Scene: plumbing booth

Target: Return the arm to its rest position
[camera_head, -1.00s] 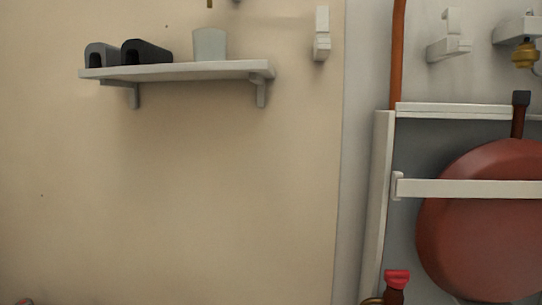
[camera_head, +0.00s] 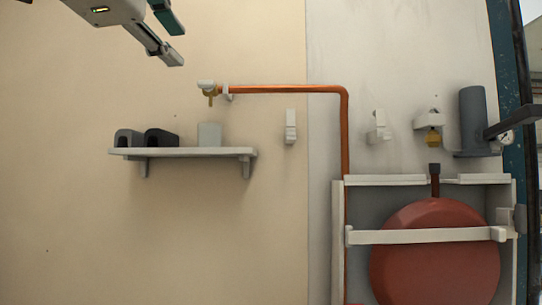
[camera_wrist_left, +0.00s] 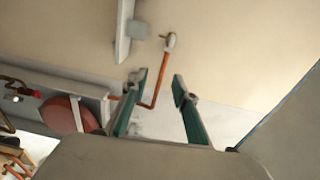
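My left gripper (camera_head: 180,48) hangs in from the top left of the head view, in front of the bare beige wall. It is above the wall shelf and apart from everything. Its two teal-padded fingers stand apart in the left wrist view (camera_wrist_left: 159,82), with nothing between them. The upper part of the left arm is cut off by the frame edge. My right gripper shows in neither view.
A copper pipe (camera_head: 290,89) runs right, then down to a white frame around a red tank (camera_head: 435,270). Wall brackets (camera_head: 290,127) stick out. The lower left wall is clear.

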